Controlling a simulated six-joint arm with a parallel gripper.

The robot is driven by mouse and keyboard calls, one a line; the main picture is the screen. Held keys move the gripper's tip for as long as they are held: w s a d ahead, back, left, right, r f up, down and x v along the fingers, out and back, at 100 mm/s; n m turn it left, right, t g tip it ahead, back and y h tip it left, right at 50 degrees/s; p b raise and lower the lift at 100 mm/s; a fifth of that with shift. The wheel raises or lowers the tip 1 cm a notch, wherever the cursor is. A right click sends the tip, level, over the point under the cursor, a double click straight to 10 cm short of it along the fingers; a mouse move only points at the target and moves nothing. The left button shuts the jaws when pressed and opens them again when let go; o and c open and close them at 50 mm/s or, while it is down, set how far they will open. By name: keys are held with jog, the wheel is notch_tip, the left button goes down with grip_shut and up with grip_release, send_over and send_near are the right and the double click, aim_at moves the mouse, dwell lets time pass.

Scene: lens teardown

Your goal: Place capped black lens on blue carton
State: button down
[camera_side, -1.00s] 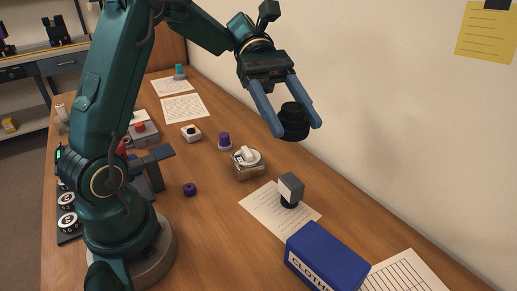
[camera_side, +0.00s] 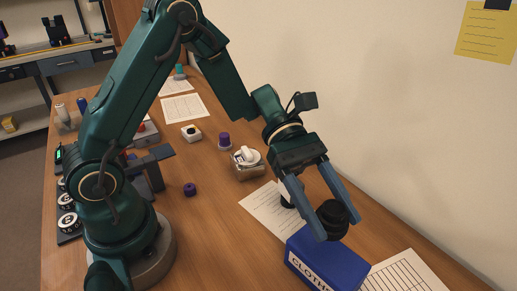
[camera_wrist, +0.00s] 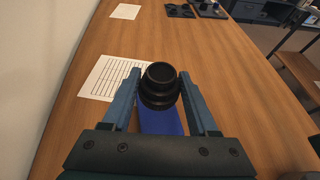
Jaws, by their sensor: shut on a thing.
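The black lens (camera_side: 332,219) is held between the two blue fingers of my gripper (camera_side: 325,222), which is shut on it. In the wrist view the lens (camera_wrist: 160,86) sits between the fingertips of my gripper (camera_wrist: 161,92). The blue carton (camera_side: 328,262), with "CLOTHS" lettering on its side, lies on the table just below the lens. In the wrist view the blue carton (camera_wrist: 160,121) shows beneath the lens, partly hidden. I cannot tell whether the lens touches the carton's top.
A ruled sheet (camera_side: 406,274) lies right of the carton, and another paper (camera_side: 262,213) lies behind it, partly hidden by my gripper. A small box with white items (camera_side: 248,172), a purple-capped bottle (camera_side: 224,141) and a purple ring (camera_side: 190,189) stand farther left. The wall is close on the right.

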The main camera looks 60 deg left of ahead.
aim_at(326, 250)
jog(key=shift+x, duration=0.8)
jog(key=shift+a+f, duration=0.1)
jog(key=shift+f, duration=2)
jog(key=shift+c, duration=0.9)
grip_release()
jog(key=shift+f, duration=0.1)
